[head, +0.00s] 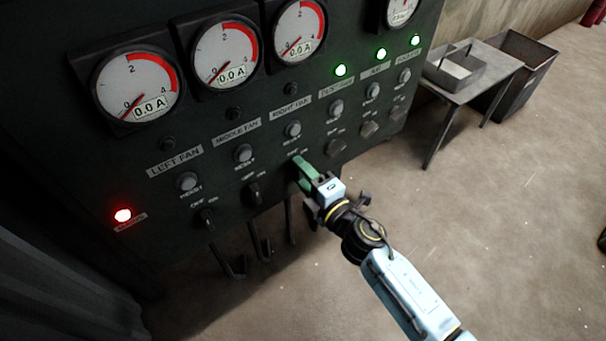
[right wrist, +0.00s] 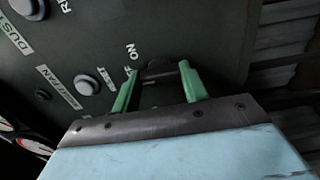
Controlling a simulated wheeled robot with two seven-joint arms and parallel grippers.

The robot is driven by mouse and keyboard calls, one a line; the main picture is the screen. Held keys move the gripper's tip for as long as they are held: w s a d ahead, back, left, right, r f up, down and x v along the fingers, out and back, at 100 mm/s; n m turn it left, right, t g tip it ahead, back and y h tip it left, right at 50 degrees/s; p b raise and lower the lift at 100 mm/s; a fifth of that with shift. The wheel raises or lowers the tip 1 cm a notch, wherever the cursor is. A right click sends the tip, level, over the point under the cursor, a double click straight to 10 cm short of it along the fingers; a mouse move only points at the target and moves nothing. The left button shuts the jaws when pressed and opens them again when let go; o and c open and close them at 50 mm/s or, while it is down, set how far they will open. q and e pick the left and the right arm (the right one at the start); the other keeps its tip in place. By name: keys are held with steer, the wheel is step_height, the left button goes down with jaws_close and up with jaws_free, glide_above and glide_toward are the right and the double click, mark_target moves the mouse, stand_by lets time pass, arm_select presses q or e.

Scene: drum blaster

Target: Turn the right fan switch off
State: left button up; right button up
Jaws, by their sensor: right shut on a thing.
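The right fan switch (right wrist: 158,72) is a dark knob on the black panel, just below its OFF/ON marks. My right gripper (head: 303,170) has green fingers and is at that switch, below the RIGHT FAN label (head: 291,107). In the right wrist view the two fingers (right wrist: 160,82) stand on either side of the knob, and the gripper is shut on it. In the head view the fingers hide most of the knob, so its exact setting is unclear. My left gripper is not in view.
The left fan switch (head: 207,218) and middle fan switch (head: 254,194) sit to the left on the panel (head: 120,185). A red light (head: 123,215) and green lights (head: 340,70) are lit. A metal table (head: 485,75) stands at the right on open floor.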

stand_by(0.5)
steer(key=o, duration=1)
steer(key=v, duration=1.3)
steer(key=shift+s+d, duration=0.15)
